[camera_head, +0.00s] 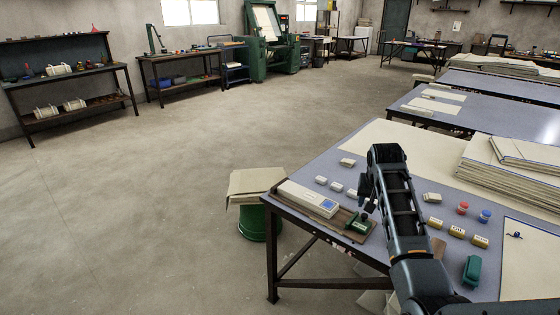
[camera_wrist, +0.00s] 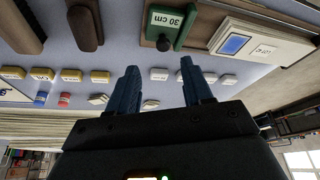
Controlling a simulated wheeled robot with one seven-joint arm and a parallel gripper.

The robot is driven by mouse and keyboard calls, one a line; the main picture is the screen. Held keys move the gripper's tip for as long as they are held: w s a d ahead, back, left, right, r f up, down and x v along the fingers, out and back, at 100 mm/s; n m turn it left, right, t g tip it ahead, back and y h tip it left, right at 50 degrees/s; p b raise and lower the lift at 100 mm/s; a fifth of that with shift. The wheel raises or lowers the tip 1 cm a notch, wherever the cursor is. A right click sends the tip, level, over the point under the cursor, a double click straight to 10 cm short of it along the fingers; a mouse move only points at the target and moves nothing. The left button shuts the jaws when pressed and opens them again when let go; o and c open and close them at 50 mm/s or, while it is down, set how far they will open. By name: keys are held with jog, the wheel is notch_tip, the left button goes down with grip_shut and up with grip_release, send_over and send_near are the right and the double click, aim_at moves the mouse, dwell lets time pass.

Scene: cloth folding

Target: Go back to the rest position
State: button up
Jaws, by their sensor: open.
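My gripper (camera_wrist: 158,68) shows in the wrist view with its two dark blue fingers spread apart. Nothing is between them. In the head view my gripper (camera_head: 365,196) hangs at the far end of my dark arm, above the blue-grey table top (camera_head: 334,160). The arm hides part of the table and partly covers the gripper, so its fingers are hard to make out there. The wrist picture looks upside down, with small labelled blocks (camera_wrist: 101,77) and the green tool marked 30 cm (camera_wrist: 172,27) beyond the fingers.
Stacked cloth (camera_head: 490,172) is at the right. Red and blue pots (camera_head: 463,208) and a green block (camera_head: 472,269) stand right of my arm. A green bin (camera_head: 254,224) topped with cloth is beside the table.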

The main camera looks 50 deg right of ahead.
jog(key=s+a+f+n+t, duration=0.2)
jog(key=a+f, duration=0.2)
jog(key=a, duration=0.4)
jog(key=s+a+f+n+t, duration=0.1)
jog(key=a+f+n, duration=0.15)
jog(key=a, duration=0.55)
jog(key=s+a+f+n+t, duration=0.15)
jog(key=a+f, duration=0.25)
jog(key=a, duration=0.5)
jog(key=s+a+r+n+t+y, duration=0.1)
jog(key=s+a+r+n+t, duration=0.2)
jog(key=s+a, duration=0.45)
jog(key=s+a+r+n+t, duration=0.1)
jog(key=s+a+r+t, duration=0.1)
jog(key=s+a+r, duration=0.45)
jog(key=s+a+r+n+t+y, duration=0.2)
jog(key=s+a+r, duration=0.5)
jog(key=r, duration=0.5)
jog(key=s+t+y, duration=0.1)
jog(key=s, duration=0.1)
jog(key=shift+s+r+n, duration=0.2)
jog(key=shift+s+n, duration=0.1)
